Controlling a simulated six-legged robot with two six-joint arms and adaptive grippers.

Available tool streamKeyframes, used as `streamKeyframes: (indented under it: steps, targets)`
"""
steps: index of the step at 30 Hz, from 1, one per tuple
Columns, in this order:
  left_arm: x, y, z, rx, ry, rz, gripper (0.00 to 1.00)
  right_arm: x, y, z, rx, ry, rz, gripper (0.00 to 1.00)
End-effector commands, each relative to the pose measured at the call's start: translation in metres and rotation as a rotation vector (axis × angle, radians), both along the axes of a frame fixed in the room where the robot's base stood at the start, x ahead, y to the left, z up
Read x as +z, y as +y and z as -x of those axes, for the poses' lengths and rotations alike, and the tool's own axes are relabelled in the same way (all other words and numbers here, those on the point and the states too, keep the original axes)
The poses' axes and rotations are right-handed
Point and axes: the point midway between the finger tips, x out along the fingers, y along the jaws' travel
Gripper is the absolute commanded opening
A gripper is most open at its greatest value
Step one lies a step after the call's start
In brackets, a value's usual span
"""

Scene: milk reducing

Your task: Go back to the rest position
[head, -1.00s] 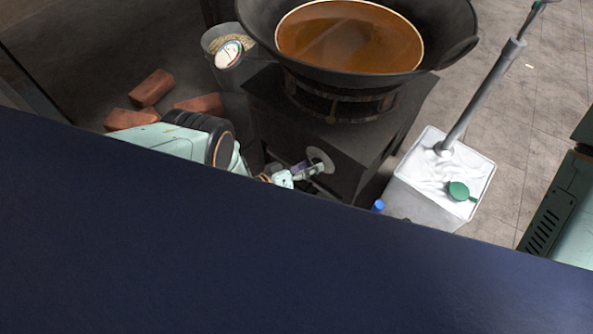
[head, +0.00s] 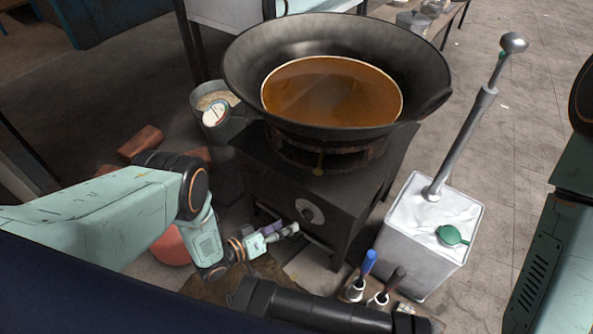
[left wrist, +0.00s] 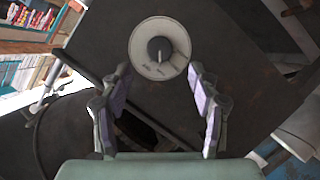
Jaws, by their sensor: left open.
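My left gripper (head: 272,237) is low in front of the black stove (head: 345,215), near its round knob (head: 309,211). In the left wrist view my left gripper (left wrist: 160,105) shows two spread fingers with purple pads and nothing between them. The knob (left wrist: 159,47) lies beyond the fingertips there, with a visible gap to both fingers. A large dark wok (head: 415,75) with brown liquid (head: 330,90) sits on the stove. My right arm shows at the right edge of the head view, but its gripper is out of view.
A white canister (head: 415,240) with a metal pump and green cap stands right of the stove. Small tools with a blue handle (head: 369,262) stand in front. Bricks (head: 140,143) and a bucket (head: 207,98) are at the left. Open floor (head: 540,110) lies at the right.

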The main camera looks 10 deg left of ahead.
Motion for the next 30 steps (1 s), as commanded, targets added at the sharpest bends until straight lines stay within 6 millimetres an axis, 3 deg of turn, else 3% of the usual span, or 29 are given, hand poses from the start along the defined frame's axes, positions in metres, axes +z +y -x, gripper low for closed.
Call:
streamKeyframes:
  steps: [8,14,20,30]
  targets:
    - [0.000,0.002,0.001,0.019,0.026,-0.028,0.61,0.000,0.000,0.000,0.000,0.000,0.000,0.40]
    - [-0.003,0.014,0.024,0.090,0.177,-0.189,0.61,0.000,0.000,0.000,0.000,0.000,0.000,0.40]
    - [0.005,0.029,0.076,0.117,0.381,-0.378,0.61,0.000,0.000,0.000,0.000,0.000,0.000,0.40]
    - [0.056,0.055,0.202,0.051,0.749,-0.650,0.61,0.000,0.000,0.000,0.000,0.000,0.000,0.40]
